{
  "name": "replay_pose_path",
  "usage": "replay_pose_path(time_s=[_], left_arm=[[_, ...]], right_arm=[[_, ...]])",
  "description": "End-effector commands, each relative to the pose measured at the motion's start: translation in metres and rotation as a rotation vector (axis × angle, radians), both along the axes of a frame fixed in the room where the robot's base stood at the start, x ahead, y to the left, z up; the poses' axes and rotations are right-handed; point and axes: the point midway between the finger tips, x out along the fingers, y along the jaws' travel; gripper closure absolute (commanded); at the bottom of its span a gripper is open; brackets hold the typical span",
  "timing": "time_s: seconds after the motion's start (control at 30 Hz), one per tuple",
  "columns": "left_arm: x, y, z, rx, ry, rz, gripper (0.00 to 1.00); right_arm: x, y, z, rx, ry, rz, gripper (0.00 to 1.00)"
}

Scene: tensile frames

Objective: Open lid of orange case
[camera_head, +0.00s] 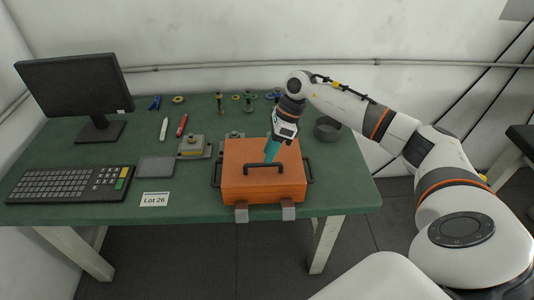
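The orange case (262,186) lies with its lid down near the front edge of the green table. A dark handle (263,167) is on its top, and dark side handles stick out left and right. Two grey latches (265,212) hang at its front, over the table edge. My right gripper (270,156), with teal fingers, points down over the lid close to the top handle. I cannot tell whether it touches the handle or how far the fingers are apart. My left gripper is not in view.
A monitor (75,85), a keyboard (70,184), a dark pad (156,166) and a "Lot 26" card (155,199) are to the left. A grey fixture (192,147) stands just left of the case. A dark round bowl (327,129) is behind right. Small tools lie at the back.

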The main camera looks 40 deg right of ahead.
Motion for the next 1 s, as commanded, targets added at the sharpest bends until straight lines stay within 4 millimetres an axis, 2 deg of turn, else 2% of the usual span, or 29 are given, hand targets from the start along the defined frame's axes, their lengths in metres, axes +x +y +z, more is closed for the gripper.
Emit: replay_pose_path(time_s=[0.2,0.53,0.77,1.0], left_arm=[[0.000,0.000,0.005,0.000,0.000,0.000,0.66],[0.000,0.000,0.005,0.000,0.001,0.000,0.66],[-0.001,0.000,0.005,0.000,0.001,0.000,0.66],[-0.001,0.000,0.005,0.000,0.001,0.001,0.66]], right_arm=[[0.001,0.010,-0.020,0.001,-0.001,0.001,0.66],[0.001,0.011,-0.024,0.001,-0.001,0.001,0.66],[0.001,0.011,-0.023,0.002,-0.001,0.000,1.00],[0.002,0.011,-0.023,0.002,-0.001,0.000,1.00]])
